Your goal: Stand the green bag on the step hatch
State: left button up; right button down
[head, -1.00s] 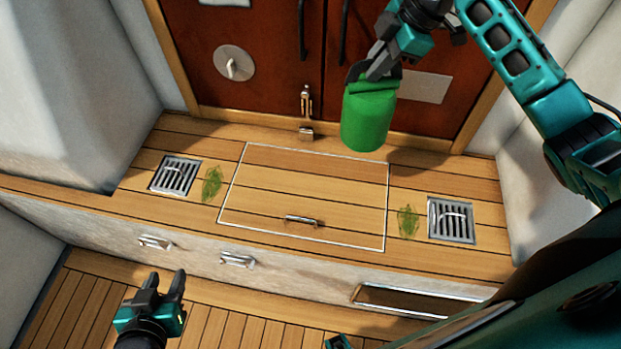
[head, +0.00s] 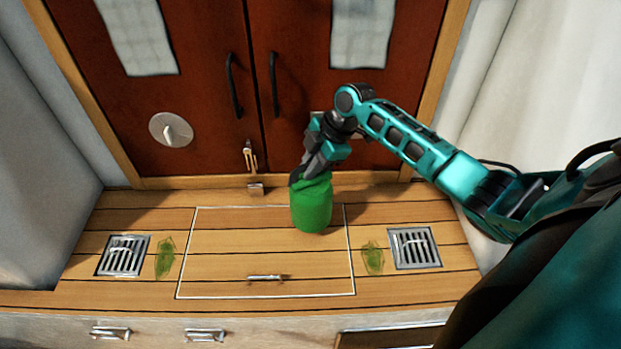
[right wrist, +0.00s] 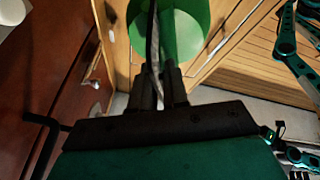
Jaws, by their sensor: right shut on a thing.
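The green bag (head: 311,207) is a rounded green cylinder, upright in the head view over the back right part of the step hatch. My right gripper (head: 312,176) is shut on its top from above. I cannot tell whether the bag's base touches the hatch. The bag also shows in the right wrist view (right wrist: 185,30), at the fingertips of my right gripper (right wrist: 160,75). The step hatch (head: 225,265) is a wooden panel with a white outline and a small metal handle near its front edge. My left gripper is out of view now.
Brown double doors (head: 200,90) with dark handles stand close behind the step. A metal latch (head: 250,158) hangs at their middle. Metal grates (head: 124,256) (head: 414,248) and green leaf-like patches (head: 165,257) (head: 373,257) flank the hatch. The hatch's front and left are clear.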

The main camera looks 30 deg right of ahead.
aim_at(311, 194)
jog(key=shift+f+b, duration=0.3)
jog(key=shift+f, duration=1.65)
jog(key=shift+f, duration=0.2)
jog(key=c, duration=1.1)
grip_release()
